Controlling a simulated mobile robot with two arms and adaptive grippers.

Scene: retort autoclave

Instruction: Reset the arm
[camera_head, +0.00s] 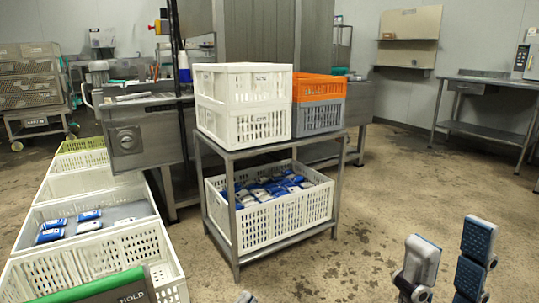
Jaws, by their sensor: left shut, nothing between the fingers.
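My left gripper (245,297) shows only as a small grey tip at the bottom edge of the head view. It is shut, with nothing seen in it; the rest of it lies below the picture. My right gripper (450,252) is at the bottom right. Its two padded fingers stand upright and apart, with bare floor showing between them and nothing held. Both grippers are clear of the rack and the crates.
A metal rack (284,152) carries white crates (245,127), an orange crate (318,86) and a lower crate (290,225) of blue-white packs. A steel table (485,82) stands far right. Floor between is clear.

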